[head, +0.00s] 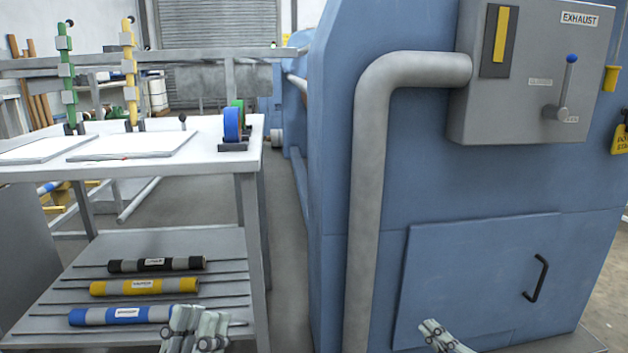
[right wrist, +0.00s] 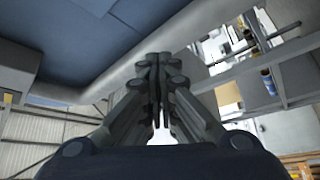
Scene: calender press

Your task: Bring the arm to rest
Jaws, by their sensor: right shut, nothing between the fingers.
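My left gripper (head: 195,328) shows at the bottom of the head view, in front of the table's lower shelf. Its fingers lie close together, but whether they are shut is unclear. My right gripper (head: 440,334) shows at the bottom right, in front of the blue machine's lower panel. In the right wrist view its fingers (right wrist: 160,85) are together and shut with nothing between them. Both grippers are apart from the lever (head: 565,88) with the blue knob, which points up on the grey EXHAUST box (head: 475,115).
The blue machine (head: 335,150) fills the right side, with a grey pipe (head: 372,210) and a panel with a black handle (head: 537,278). A white-topped table (head: 200,150) stands left. Black, yellow and blue rollers (head: 125,316) lie on its lower shelf (head: 215,240). A narrow floor gap (head: 285,230) separates table and machine.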

